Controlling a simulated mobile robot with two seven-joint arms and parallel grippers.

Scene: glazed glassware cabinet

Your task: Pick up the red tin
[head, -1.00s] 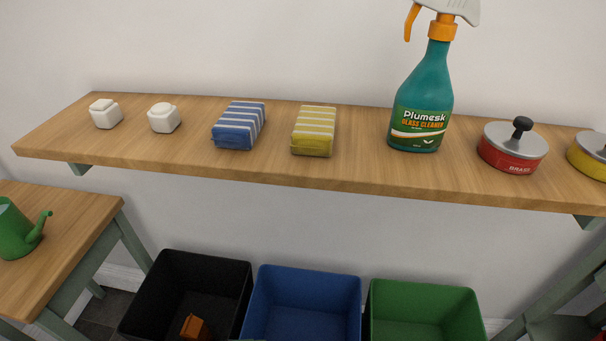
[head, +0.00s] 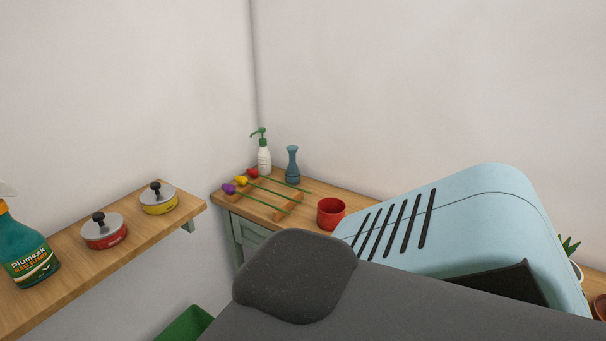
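Neither of my grippers is in view, and nothing is touching the red tin.
The green spray bottle (head: 27,250) stands left of the red tin on the shelf (head: 60,285). A green bin (head: 186,326) sits below.

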